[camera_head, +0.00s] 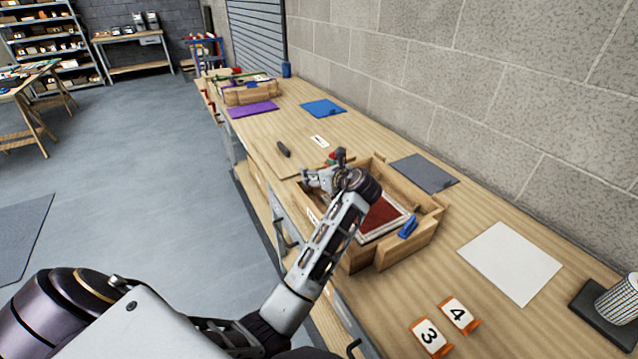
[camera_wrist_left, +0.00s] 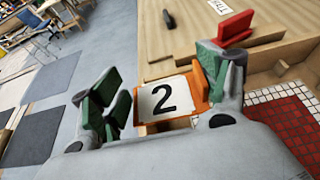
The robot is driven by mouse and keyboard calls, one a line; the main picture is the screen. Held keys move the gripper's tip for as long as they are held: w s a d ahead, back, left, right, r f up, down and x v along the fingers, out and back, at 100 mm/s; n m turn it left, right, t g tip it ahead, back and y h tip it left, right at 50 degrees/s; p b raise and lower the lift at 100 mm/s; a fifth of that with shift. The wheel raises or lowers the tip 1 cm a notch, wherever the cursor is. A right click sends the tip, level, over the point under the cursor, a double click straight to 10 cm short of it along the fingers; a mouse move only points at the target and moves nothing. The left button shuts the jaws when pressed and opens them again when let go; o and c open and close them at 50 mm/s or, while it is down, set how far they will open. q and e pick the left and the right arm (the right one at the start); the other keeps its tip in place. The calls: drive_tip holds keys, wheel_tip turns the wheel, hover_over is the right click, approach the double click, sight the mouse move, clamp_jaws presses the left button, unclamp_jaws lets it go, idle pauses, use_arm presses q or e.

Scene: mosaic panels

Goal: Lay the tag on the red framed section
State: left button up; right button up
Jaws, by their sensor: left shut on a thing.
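A white tag with a black 2 and an orange edge (camera_wrist_left: 163,98) is between the green-padded fingers of my left gripper (camera_wrist_left: 158,95). In the head view this gripper (camera_head: 318,180) is over the left end of a wooden box (camera_head: 393,256), with the tag hard to make out. The red section (camera_head: 380,216) with its white frame lies inside the box, to the right of the gripper, partly hidden by my arm. The left wrist view shows the red section (camera_wrist_left: 290,125) with white tiles around it, apart from the tag. My right gripper is not in view.
Tags 3 (camera_head: 430,338) and 4 (camera_head: 458,314) stand near the front of the bench. A blue block (camera_head: 408,228) is at the box's right side, and a red block (camera_wrist_left: 234,25) is by its far edge. A white sheet (camera_head: 510,262) lies right of the box.

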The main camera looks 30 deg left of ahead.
use_arm(q)
wheel_tip(320, 180, down, 4)
drive_tip(key=shift+f, duration=0.25)
drive_tip(key=shift+f+p, duration=0.3)
drive_tip(key=shift+p, duration=0.05)
idle(0.4)
drive_tip(key=shift+s+d+f, duration=0.1)
drive_tip(key=shift+f, duration=0.35)
drive_tip(key=o, duration=0.7)
drive_tip(key=shift+f, duration=0.3)
drive_tip(key=shift+s, duration=0.1)
drive_tip(key=shift+r, duration=0.25)
